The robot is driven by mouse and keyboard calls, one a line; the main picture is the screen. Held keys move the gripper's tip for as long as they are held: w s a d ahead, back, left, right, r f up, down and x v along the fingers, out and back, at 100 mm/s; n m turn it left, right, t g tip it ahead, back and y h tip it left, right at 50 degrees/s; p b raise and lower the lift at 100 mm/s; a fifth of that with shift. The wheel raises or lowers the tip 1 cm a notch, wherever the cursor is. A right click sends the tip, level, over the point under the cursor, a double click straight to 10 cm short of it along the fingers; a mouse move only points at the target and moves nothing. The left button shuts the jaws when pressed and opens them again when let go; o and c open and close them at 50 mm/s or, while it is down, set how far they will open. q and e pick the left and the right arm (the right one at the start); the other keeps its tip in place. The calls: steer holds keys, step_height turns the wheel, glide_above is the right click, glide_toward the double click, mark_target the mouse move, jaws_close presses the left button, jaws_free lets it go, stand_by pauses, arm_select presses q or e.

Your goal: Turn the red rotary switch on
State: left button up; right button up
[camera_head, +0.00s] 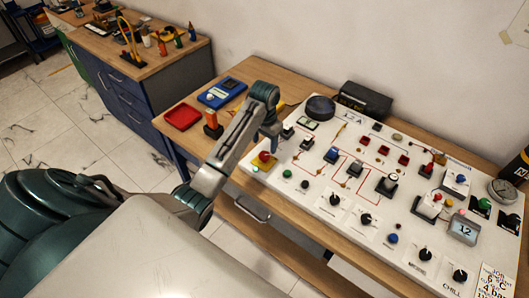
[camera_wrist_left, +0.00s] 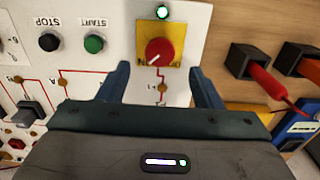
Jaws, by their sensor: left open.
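The red rotary switch (camera_wrist_left: 159,52) is a round red knob on a yellow plate (camera_wrist_left: 176,46), with a pale mark at its lower left. Small lettering along the plate is hard to read. The switch also shows at the left end of the white panel in the head view (camera_head: 264,156). My left gripper (camera_wrist_left: 161,78) is open, its two dark fingers apart with the knob between and slightly beyond their tips in the picture. I see no contact with the knob. In the head view the left gripper (camera_head: 270,137) hangs just above the switch. My right gripper is not in view.
A bright green lamp (camera_wrist_left: 162,12) sits beside the yellow plate. A black STOP button (camera_wrist_left: 48,42) and green START button (camera_wrist_left: 93,43) are near. The white panel (camera_head: 318,178) carries several switches and knobs.

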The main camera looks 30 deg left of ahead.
mark_target(264, 154)
arm_select(q)
step_height(264, 154, up, 2)
steer(key=shift+w+r, duration=0.1)
step_height(264, 154, up, 3)
steer(key=shift+r+p, duration=0.1)
steer(key=shift+p, duration=1.1)
